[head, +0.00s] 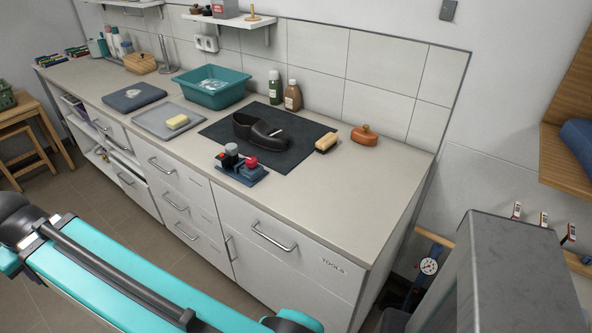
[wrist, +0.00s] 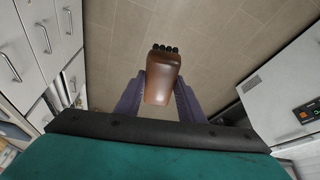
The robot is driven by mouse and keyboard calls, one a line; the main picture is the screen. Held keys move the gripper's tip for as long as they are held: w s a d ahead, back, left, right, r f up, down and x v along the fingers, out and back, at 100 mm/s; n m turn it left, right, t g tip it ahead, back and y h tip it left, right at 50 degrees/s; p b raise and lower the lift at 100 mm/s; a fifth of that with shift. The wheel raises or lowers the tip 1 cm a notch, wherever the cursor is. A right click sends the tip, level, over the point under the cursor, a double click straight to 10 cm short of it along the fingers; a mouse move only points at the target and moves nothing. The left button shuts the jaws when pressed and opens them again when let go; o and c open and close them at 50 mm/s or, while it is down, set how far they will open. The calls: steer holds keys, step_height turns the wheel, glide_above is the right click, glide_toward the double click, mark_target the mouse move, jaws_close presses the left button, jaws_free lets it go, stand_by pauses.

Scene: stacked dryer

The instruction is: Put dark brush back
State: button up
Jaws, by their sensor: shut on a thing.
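The dark brush (wrist: 163,82) shows in the wrist view with a brown wooden back and black bristle tufts at its far end. My gripper (wrist: 160,92) is shut on it, with a purple finger on each side. The brush is held in the air, with tiled floor behind it. In the head view my gripper and the held brush are out of sight. On the counter (head: 395,165), a light-bristled brush (head: 327,143) lies at the right edge of a dark mat (head: 287,160).
A small blue holder (head: 252,178) with dark and red knobbed items sits at the front mat edge. An orange-brown rounded item (head: 364,136) is right of the brush. Bottles (head: 292,96), a teal basin (head: 212,92) and a grey tray (head: 160,130) stand farther left. The right counter end is clear.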

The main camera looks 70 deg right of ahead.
steer(key=s+d+m+g+h+b, duration=0.1)
steer(key=s+d+m+h+b, duration=0.35)
steer(key=d, duration=1.35)
steer(key=s+d+m+g+y+b, duration=0.1)
steer(key=s+d+m, duration=0.7)
steer(key=d, duration=1)
steer(key=s+d+m+g+b, duration=0.1)
steer(key=s+d, duration=0.4)
steer(key=s, duration=0.6)
steer(key=s+d+m+g+b, duration=0.1)
steer(key=s+d+m, duration=0.3)
steer(key=s, duration=0.8)
steer(key=s+d+m+g+b, duration=0.2)
steer(key=s+d+m+b, duration=0.1)
steer(key=s+d, duration=0.5)
steer(key=s+h, duration=0.1)
steer(key=s, duration=0.2)
steer(key=shift+s+r+b, duration=0.3)
steer(key=shift+s, duration=0.1)
steer(key=shift+w+d+r+p, duration=0.1)
steer(key=shift+p, duration=0.2)
steer(key=w+d+p, duration=0.1)
steer(key=p, duration=0.1)
steer(key=d+p, duration=0.1)
steer(key=p, duration=0.2)
steer(key=shift+w+d, duration=0.25)
steer(key=shift+w, duration=0.1)
